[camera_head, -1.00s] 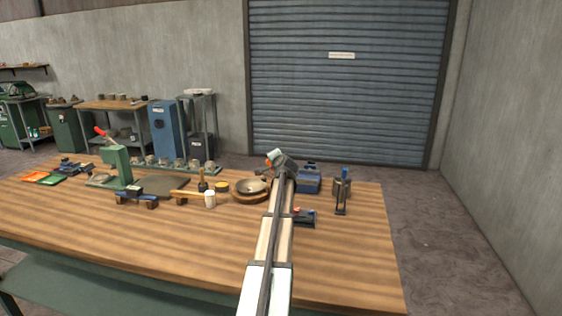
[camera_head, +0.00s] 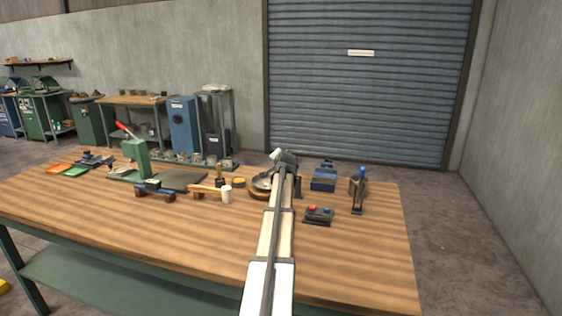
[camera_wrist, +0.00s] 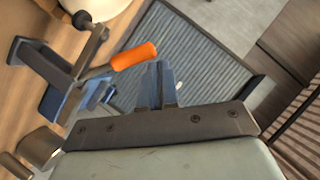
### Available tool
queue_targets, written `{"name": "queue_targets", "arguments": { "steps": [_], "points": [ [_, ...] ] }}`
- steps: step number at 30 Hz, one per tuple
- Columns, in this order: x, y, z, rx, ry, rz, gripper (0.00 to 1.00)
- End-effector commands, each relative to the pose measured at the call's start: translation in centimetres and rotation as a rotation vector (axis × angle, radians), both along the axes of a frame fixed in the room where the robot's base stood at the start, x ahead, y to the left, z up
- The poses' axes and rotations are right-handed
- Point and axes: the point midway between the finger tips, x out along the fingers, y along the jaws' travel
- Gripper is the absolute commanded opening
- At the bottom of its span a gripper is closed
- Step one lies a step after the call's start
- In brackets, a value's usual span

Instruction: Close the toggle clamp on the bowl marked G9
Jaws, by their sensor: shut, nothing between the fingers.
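The bowl (camera_head: 263,182) sits in a brown wooden ring (camera_head: 256,193) on the bench, partly hidden by my arm; I cannot read a G9 mark. Its pale side fills the top left of the wrist view (camera_wrist: 115,8). The toggle clamp (camera_wrist: 62,70) is blue-grey, with a dark-tipped arm near the bowl and an orange handle (camera_wrist: 134,57) pointing toward my fingers. In the head view I cannot make out the clamp behind my arm. My gripper (camera_wrist: 160,85) is shut and empty, just right of the handle's end. It also shows above the bowl's right side (camera_head: 285,157).
A small block with red and blue buttons (camera_head: 318,215), a blue tool (camera_head: 323,181) and a grey pot with a blue-handled tool (camera_head: 359,186) stand right of my arm. A white cup (camera_head: 227,195) and green press (camera_head: 138,155) stand left. The front of the bench is clear.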

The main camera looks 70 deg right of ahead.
Motion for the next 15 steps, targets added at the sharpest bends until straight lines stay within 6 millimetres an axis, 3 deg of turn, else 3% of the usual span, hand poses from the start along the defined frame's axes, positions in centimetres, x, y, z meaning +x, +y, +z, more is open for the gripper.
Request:
{"name": "queue_targets", "arguments": {
  "steps": [15],
  "points": [
    [-0.75,0.35,0.97,0.0,-0.001,-0.001,0.0]
  ]
}}
